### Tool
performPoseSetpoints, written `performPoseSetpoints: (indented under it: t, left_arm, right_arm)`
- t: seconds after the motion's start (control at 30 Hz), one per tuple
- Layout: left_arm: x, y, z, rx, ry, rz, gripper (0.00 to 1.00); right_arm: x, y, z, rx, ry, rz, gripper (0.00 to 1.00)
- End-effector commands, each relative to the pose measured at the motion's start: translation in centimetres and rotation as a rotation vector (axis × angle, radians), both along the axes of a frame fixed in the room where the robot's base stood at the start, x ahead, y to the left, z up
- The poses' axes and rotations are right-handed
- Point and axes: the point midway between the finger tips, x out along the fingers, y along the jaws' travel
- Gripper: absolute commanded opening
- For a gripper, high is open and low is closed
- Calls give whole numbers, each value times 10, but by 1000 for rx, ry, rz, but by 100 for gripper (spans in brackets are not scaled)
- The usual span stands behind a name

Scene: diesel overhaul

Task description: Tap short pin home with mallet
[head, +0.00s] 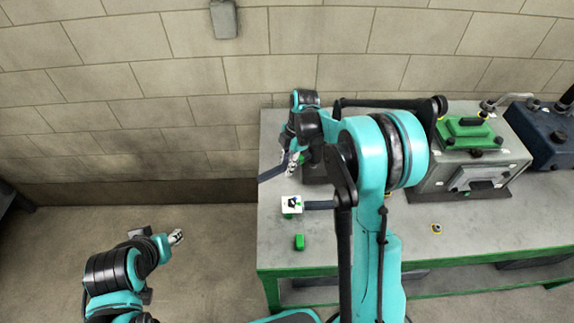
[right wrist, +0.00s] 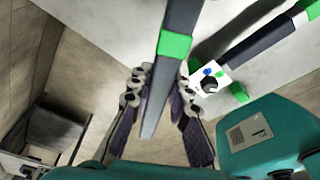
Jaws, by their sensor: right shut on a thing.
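My right gripper (right wrist: 160,85) is shut on a dark grey bar with a green band (right wrist: 176,45), which runs between its fingers in the right wrist view. In the head view, the right gripper (head: 292,165) is above the bench's left end, and the bar's end (head: 271,173) points left. I cannot tell whether this bar is the mallet's handle. A white block with black, blue and green marks (right wrist: 211,80) is to the right of the held bar; it also shows in the head view (head: 291,204). I cannot make out the short pin. My left gripper (head: 176,237) is off the bench, with no visible load.
The grey bench (head: 470,225) has a green frame. A second dark bar (head: 320,205) extends right from the white block. A small green piece (head: 299,242) is near the front. A grey machine with a green top (head: 475,165) and a blue machine (head: 545,135) stand at right.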

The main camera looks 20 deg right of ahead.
Motion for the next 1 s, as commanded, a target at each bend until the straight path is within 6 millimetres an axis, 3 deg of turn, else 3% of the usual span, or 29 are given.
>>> performPoseSetpoints:
  t: [0.03, 0.2, 0.57, 1.0]
  left_arm:
    - [0, 0, -16, 0, 0, 0, 40]
    - [0, 0, -46, 0, 0, 0, 40]
    - [0, 0, -30, 0, 0, 0, 40]
    - [0, 0, 10, 0, 0, 0, 40]
  right_arm:
    - [0, 0, -18, 0, 0, 0, 0]
    - [0, 0, -55, -1, 0, 0, 0]
    - [0, 0, -36, -1, 0, 0, 0]
    - [0, 0, 26, 0, 0, 0, 0]
